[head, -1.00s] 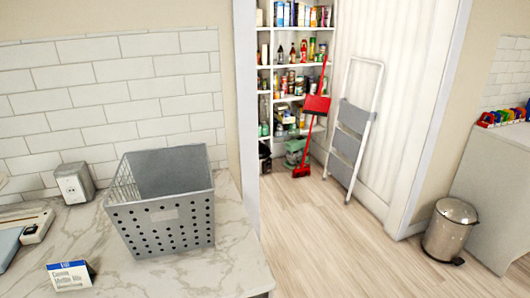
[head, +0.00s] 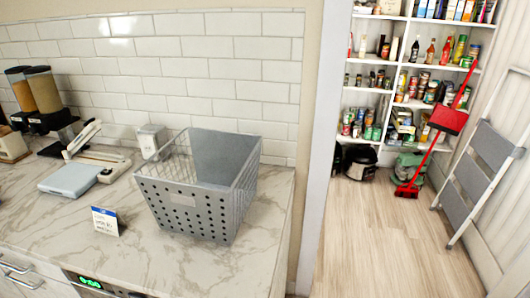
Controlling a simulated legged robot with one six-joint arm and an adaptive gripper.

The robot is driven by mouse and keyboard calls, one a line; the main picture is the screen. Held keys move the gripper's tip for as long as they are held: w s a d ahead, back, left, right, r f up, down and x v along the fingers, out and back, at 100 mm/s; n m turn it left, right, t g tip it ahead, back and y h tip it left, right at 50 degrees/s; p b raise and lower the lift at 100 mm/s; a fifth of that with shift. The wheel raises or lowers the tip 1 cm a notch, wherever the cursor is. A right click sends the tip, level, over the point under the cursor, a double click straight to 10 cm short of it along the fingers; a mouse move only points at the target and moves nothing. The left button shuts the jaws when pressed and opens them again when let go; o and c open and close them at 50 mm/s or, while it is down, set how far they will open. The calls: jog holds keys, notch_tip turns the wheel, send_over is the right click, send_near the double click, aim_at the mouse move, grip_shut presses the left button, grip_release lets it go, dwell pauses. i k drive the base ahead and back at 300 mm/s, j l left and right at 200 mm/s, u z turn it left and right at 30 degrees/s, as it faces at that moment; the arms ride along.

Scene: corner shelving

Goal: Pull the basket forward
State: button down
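A grey basket (head: 188,208) with a perforated front and wire-mesh sides stands upright on the marble-patterned counter (head: 125,250), near its right end. It looks empty, though its floor is mostly hidden by the front wall. A pale label is on its front face. A gap of bare counter lies between the basket and the counter's front edge. My gripper is not in view.
A small card (head: 105,221) stands left of the basket. A silver box (head: 153,141) is behind it, and a flat scale-like device (head: 72,178) and cereal dispensers (head: 45,95) are further left. Open floor (head: 380,240) leads to pantry shelves, a red broom (head: 440,125) and a folded stepladder (head: 480,170).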

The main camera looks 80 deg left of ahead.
aim_at(214, 209)
jog(key=i+l+u, duration=0.3)
jog(key=i, duration=0.2)
jog(key=i+j+u, duration=0.1)
jog(key=u, duration=0.35)
jog(key=i+u, duration=0.3)
jog(key=u, duration=0.2)
jog(key=i+u, duration=0.2)
jog(key=u, duration=0.25)
jog(key=i+u, duration=0.15)
jog(key=u, duration=0.25)
jog(key=i+u, duration=0.2)
jog(key=u, duration=0.2)
jog(key=i+l+u, duration=0.1)
jog(key=u, duration=0.35)
jog(key=i+l+u, duration=0.2)
jog(key=u, duration=0.2)
jog(key=i+l+u, duration=0.2)
jog(key=u, duration=0.25)
jog(key=i+l+u, duration=0.3)
jog(key=u, duration=0.15)
jog(key=i+l+u, duration=0.3)
jog(key=u, duration=0.15)
jog(key=i+l+u, duration=0.15)
jog(key=l+u, duration=0.3)
jog(key=l, duration=0.1)
